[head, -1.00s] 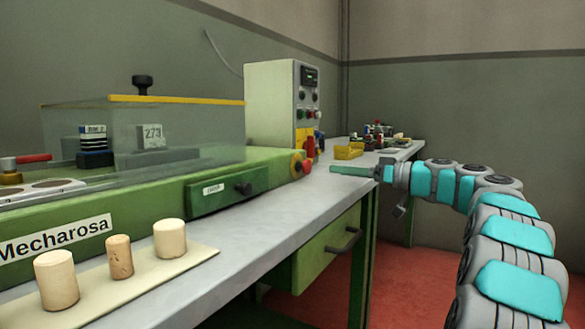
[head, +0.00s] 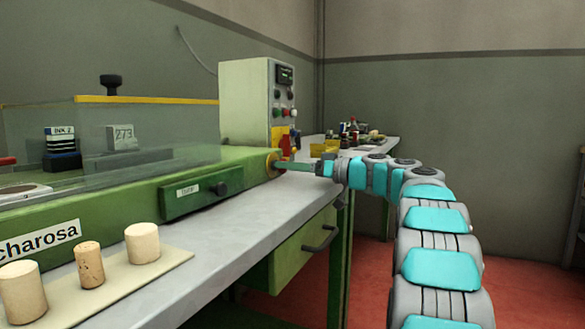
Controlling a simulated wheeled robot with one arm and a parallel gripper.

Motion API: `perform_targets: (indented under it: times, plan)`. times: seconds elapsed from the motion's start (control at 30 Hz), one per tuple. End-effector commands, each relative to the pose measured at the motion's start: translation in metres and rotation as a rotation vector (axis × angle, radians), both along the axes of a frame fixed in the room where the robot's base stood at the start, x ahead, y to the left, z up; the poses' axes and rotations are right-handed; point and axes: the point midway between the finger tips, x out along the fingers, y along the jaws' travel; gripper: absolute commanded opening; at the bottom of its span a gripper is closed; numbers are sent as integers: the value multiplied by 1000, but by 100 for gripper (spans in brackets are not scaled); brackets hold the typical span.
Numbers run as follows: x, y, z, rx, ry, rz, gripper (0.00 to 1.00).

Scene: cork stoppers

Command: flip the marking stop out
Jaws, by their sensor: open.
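The green machine (head: 100,211) stands on the bench, with a clear cover over its top. I cannot pick out with certainty which part is the marking stop. A small green drawer front with a black knob (head: 222,188) is on the machine's front side.
Three cork stoppers (head: 89,264) stand on a pale board (head: 150,280) at front left. A grey control box (head: 244,98) stands behind the knob. Yellow bins and small items (head: 352,133) lie on the far bench. The grey bench top (head: 225,228) is clear between board and knob.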

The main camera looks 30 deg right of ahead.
Motion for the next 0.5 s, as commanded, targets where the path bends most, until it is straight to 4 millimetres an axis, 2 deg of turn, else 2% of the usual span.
perform_targets:
  times: [0.07,0.5]
  plan:
    - [0,0,0,0,0,0,75]
    - [0,0,0,0,0,0,26]
